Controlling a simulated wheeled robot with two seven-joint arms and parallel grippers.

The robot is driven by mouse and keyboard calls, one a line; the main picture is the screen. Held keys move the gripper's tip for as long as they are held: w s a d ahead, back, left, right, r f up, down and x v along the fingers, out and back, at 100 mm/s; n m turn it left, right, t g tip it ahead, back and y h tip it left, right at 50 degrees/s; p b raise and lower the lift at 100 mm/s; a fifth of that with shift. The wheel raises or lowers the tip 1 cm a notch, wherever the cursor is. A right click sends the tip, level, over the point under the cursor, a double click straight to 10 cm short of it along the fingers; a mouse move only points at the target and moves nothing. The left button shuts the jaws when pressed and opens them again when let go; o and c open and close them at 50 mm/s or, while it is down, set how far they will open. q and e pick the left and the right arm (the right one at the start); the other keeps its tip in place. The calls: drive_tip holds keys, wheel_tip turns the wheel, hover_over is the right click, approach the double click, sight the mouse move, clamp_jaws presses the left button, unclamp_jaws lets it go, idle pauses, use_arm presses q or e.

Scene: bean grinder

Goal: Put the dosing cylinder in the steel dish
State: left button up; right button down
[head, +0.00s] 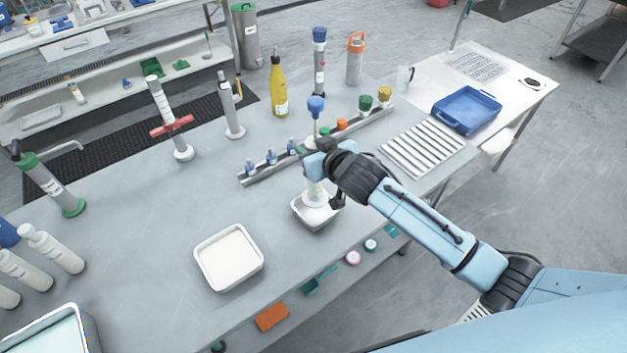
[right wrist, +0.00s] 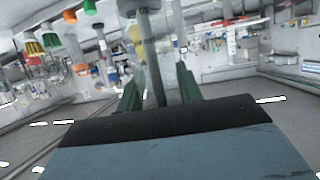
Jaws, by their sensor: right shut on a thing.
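The dosing cylinder (head: 314,191) is upright, with a blue knob (head: 316,104) on a pale stem at its top. Its middle is hidden behind my right gripper (head: 318,165). My right gripper is shut on it; in the right wrist view the grey shaft (right wrist: 151,60) stands between the green fingers (right wrist: 160,85). The steel dish (head: 323,224) is a small rectangular pan near the table's front edge. The cylinder's pale lower end shows over the dish's inside; I cannot tell whether it touches the bottom. My left gripper is not in view.
A pale-filled tray (head: 229,287) stands left of the dish. Behind the gripper is a rack (head: 262,175) with small blue-capped bottles and coloured knobs. A ribbed white panel (head: 422,150) and a blue tray (head: 467,111) lie to the right. The grey table (head: 150,220) is clear at left middle.

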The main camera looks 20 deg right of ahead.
drive_tip(key=shift+f, duration=3.2)
drive_tip(key=shift+f+b, duration=0.1)
drive_tip(key=shift+b, duration=0.2)
drive_tip(key=c, duration=0.9)
unclamp_jaws()
drive_tip(key=shift+f, duration=0.1)
drive_tip(key=shift+r, duration=0.25)
drive_tip(key=v, duration=1.2)
drive_tip(key=shift+s+d+f+p, duration=0.1)
drive_tip(key=shift+p, duration=0.25)
